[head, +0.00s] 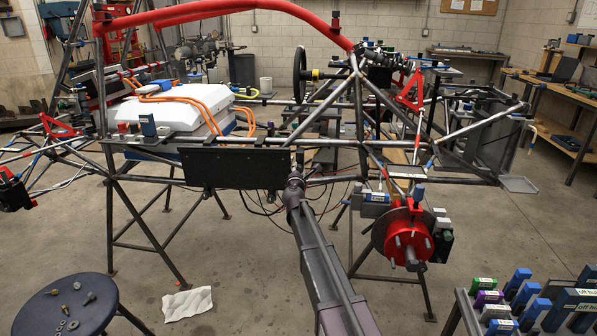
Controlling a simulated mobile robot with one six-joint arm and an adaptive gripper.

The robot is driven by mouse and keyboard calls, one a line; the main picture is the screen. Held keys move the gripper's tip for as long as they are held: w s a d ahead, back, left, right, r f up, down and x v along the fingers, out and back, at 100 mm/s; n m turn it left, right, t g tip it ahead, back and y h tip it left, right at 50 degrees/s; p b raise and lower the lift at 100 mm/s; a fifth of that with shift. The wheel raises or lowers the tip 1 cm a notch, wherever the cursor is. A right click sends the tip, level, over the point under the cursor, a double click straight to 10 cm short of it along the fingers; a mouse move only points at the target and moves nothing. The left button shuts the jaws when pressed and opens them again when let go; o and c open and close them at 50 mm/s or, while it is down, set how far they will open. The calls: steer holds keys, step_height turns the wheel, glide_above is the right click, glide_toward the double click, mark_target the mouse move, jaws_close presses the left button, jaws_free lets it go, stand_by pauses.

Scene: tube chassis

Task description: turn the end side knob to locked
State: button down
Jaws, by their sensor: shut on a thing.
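My gripper (297,166) is at the right end of the black side panel (235,168), by the chassis's lower tube. My gripper is shut on a small dark part there, which I take to be the end side knob. The jaws hide most of this knob, so its turn angle and any locked mark cannot be read. The panel hangs upright on the near side of the tube chassis (450,175).
A red hub with studs (407,238) stands out to the right of my arm. A round dark stool (65,305) with small hardware is at the lower left. A rack of blue-handled tools (530,300) is at the lower right. White paper (188,304) lies on open floor.

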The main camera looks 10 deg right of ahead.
steer(key=m, duration=0.4)
steer(key=shift+w+m, duration=0.15)
steer(key=shift+m, duration=2.15)
steer(key=shift+c, duration=1.5)
jaws_free()
steer(key=shift+s, duration=0.25)
steer(key=v, duration=1.1)
steer(key=shift+s, duration=0.35)
